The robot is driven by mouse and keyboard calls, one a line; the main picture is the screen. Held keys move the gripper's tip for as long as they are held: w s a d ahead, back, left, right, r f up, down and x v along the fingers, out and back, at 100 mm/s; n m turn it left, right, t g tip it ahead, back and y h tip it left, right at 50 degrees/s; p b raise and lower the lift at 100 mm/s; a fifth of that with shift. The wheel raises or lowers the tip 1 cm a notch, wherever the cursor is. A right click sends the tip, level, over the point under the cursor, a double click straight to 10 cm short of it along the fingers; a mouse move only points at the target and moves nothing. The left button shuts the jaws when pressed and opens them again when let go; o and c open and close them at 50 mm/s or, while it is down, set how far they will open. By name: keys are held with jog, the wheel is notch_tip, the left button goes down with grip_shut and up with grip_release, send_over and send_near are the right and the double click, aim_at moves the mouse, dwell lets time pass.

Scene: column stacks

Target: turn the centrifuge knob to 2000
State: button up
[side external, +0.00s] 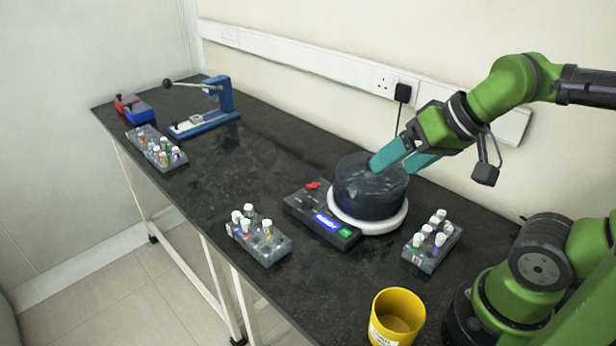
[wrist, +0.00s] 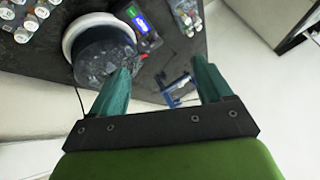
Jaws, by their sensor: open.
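The centrifuge has a dark, translucent drum (side external: 368,190) on a white ring (side external: 380,226). Its dark control panel (side external: 292,207) adjoins it on the left, with a lit blue display (side external: 326,221), a green button (side external: 346,233) and a red part (side external: 312,185). Small dark shapes lie on the panel, but I cannot make out the knob or its setting. My gripper (side external: 390,170) is open and empty, its teal fingers at the drum's upper right, away from the panel. In the wrist view the drum (wrist: 103,52) is beside the left finger of my gripper (wrist: 164,66); the display (wrist: 138,18) is beyond.
Racks of capped vials stand left of the panel (side external: 262,249), right of the drum (side external: 428,258) and at the far left (side external: 165,160). A yellow cup (side external: 397,318) is near the front edge. A blue lever device (side external: 212,108) stands farther back. The countertop (side external: 255,170) between is clear.

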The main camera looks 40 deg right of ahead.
jog(key=shift+a+f, duration=0.2)
jog(key=shift+f, duration=0.15)
jog(key=shift+c, duration=1.1)
jog(key=w+g, duration=0.1)
jog(key=w, duration=0.1)
jog(key=w+f+m+g, duration=0.1)
jog(key=w, duration=0.2)
jog(key=w+g, duration=0.1)
jog(key=w, duration=0.1)
jog(key=shift+w+a+f+m+y, duration=0.2)
jog(key=shift+w+m+y, duration=0.1)
jog(key=shift+m, duration=0.1)
jog(key=shift+c, duration=1)
jog(key=m+g+h, duration=0.3)
jog(key=m+g, duration=0.1)
jog(key=m, duration=1.1)
send_over(307, 199)
notch_tip(307, 199, down, 2)
notch_tip(307, 199, down, 17)
jog(key=shift+r, duration=0.15)
jog(key=shift+c, duration=0.5)
grip_shut()
